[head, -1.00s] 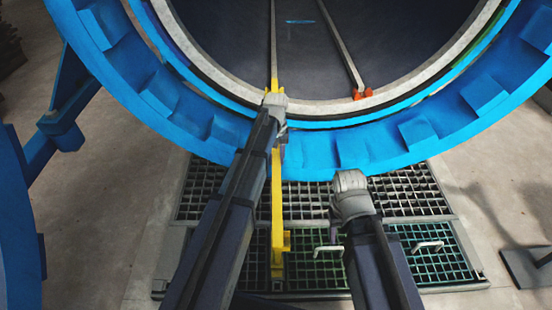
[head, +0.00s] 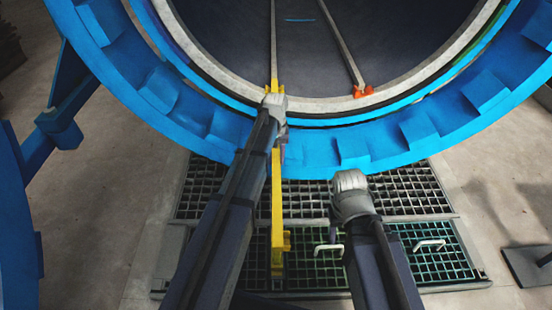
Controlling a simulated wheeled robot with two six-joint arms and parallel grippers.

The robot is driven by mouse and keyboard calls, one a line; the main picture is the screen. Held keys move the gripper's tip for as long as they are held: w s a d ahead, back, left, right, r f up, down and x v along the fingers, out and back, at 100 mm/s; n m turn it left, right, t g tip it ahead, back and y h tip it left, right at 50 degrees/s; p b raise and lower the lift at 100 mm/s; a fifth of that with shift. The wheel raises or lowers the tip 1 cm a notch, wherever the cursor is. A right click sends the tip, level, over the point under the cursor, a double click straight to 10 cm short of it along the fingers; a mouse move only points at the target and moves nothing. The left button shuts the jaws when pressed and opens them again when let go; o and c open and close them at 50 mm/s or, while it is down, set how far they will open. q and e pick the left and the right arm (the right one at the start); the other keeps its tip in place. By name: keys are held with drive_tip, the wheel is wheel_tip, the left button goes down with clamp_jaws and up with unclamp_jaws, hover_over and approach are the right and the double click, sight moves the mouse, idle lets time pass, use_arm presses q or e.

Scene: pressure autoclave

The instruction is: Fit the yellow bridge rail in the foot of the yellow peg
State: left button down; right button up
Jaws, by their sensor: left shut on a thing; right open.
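The yellow bridge rail (head: 277,200) runs lengthwise from the chamber mouth out over the floor grating, with a small bracket at its near end. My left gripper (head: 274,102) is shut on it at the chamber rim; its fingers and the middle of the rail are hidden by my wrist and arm. Yellow pieces (head: 274,86) show just beyond my wrist, at the near end of the left chamber rail. I cannot tell which part is the yellow peg's foot and which is the bridge rail, or whether they touch. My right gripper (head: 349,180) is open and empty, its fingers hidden.
The blue autoclave ring (head: 310,155) curves around the open chamber. An orange peg (head: 363,91) stands at the end of the right chamber rail (head: 342,43). The grating (head: 420,190) with white handles (head: 429,244) lies below.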

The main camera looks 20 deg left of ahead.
use_arm(q)
drive_tip(key=shift+f+b, duration=0.5)
drive_tip(key=shift+f, duration=0.05)
drive_tip(key=shift+r, duration=0.25)
idle(0.4)
drive_tip(key=shift+r+p, duration=1.25)
drive_tip(key=shift+p, duration=0.25)
drive_tip(key=shift+f, duration=0.15)
drive_tip(key=shift+f+b, duration=0.4)
drive_tip(key=shift+b, duration=0.15)
drive_tip(key=shift+f+b, duration=0.95)
idle(0.6)
drive_tip(key=shift+r, duration=0.2)
